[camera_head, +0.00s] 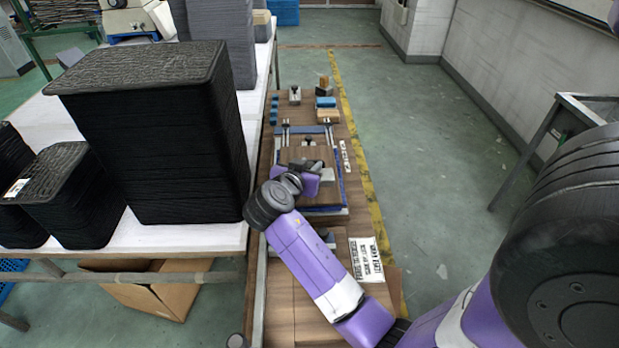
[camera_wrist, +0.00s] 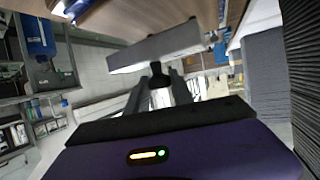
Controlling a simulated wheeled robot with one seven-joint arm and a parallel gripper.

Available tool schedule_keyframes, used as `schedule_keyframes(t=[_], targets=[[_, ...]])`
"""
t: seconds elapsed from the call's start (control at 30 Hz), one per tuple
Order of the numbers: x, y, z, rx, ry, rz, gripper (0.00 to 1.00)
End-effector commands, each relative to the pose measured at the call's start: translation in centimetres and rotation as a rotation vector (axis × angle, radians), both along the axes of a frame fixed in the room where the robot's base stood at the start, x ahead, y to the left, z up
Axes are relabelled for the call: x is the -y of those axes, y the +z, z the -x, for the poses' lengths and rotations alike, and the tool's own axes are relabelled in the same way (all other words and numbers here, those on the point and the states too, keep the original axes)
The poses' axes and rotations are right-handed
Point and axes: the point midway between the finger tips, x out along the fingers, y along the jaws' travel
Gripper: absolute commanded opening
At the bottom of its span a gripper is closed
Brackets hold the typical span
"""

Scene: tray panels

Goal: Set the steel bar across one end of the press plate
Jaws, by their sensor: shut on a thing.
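The steel bar (camera_wrist: 150,50) is a plain grey block in the wrist view, lying crosswise beyond the fingertips. My gripper (camera_wrist: 160,80) is shut on it. In the head view my gripper (camera_head: 316,167) is over the brown board that looks like the press plate (camera_head: 296,156), with a grey piece of the bar (camera_head: 327,175) showing beside it. The plate lies in a blue-edged frame. My wrist and forearm hide its near part. I cannot tell whether the bar touches the plate.
Small blocks, one a blue-topped piece (camera_head: 325,103), stand at the bench's far end. A printed sheet (camera_head: 366,260) lies near the front right. A tall black stack (camera_head: 150,140) stands on the white table (camera_head: 185,237) to the left. Open floor lies to the right.

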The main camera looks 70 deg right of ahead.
Motion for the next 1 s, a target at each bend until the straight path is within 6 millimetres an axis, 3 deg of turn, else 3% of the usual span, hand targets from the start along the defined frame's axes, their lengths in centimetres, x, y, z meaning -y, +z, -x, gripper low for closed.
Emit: schedule_keyframes(t=[0.37,0.77,0.8,0.9,1.0], targets=[[0.1,-4.1,0.0,0.000,-0.001,0.002,0.00],[0.0,-4.7,0.0,0.002,0.000,0.002,0.00],[0.0,-4.7,0.0,0.001,0.000,0.000,0.32],[0.0,-4.7,0.0,0.001,0.000,0.000,0.50],[0.0,-4.7,0.0,0.001,0.000,0.000,0.50]])
